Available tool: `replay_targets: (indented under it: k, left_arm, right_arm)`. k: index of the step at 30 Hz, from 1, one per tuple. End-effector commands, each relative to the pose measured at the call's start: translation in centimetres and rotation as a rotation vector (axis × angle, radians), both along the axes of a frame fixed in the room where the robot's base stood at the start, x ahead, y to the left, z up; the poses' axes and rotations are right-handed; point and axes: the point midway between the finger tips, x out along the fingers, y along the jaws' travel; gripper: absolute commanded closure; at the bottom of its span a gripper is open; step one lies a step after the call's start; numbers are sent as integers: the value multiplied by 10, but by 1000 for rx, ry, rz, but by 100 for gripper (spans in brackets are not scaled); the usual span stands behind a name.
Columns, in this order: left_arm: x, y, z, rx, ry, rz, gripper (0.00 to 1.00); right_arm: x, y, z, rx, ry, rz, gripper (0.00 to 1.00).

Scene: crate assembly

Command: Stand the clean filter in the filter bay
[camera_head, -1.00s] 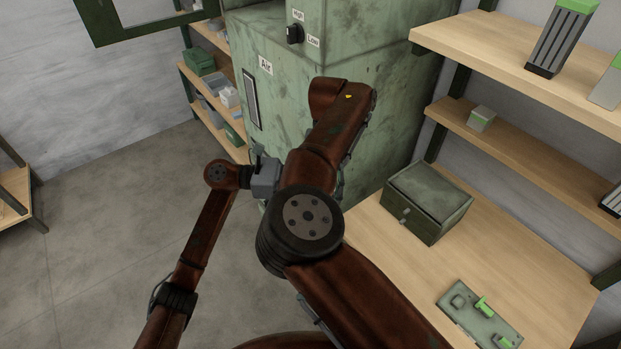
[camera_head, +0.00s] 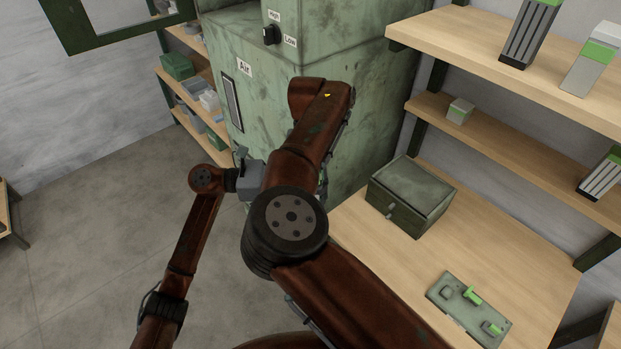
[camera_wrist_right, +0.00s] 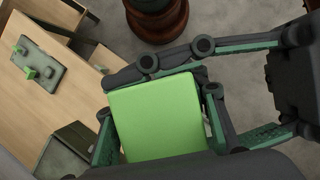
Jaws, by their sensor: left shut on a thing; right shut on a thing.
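In the right wrist view a block with a flat bright green end (camera_wrist_right: 155,118) sits between the fingers of my right gripper (camera_wrist_right: 160,132), which is shut on it. It looks like a filter seen end-on; its sides are hidden, so I cannot tell whether it is clean. My left gripper (camera_head: 249,178) comes in beside the cabinet; its fingers, reaching in from the right in the wrist view, are shut on the same block. In the head view my right arm hides the block and the right gripper. The green cabinet (camera_head: 350,130) is labelled "Air"; no filter bay is clearly visible.
An open dark green door (camera_head: 110,38) stands at upper left. Ribbed filters (camera_head: 527,35) (camera_head: 600,177) and a pale green-banded filter (camera_head: 590,62) stand on the right shelves. A green box (camera_head: 408,195) and a plate with green knobs (camera_head: 468,308) lie on the workbench (camera_head: 530,240).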

Motion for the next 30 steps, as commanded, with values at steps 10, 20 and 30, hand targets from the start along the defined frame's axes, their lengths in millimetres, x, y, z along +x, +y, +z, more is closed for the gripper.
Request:
replay_targets:
  k: [10,20,30]
  left_arm:
    - [-2,0,1,-1,-1,-5,91]
    - [-1,0,1,-1,-1,-3,91]
    - [-1,0,1,-1,-1,-3,91]
  right_arm:
    - [1,0,1,0,-4,0,44]
    - [1,0,0,0,-2,0,38]
    - [18,-1,38,1,-4,2,38]
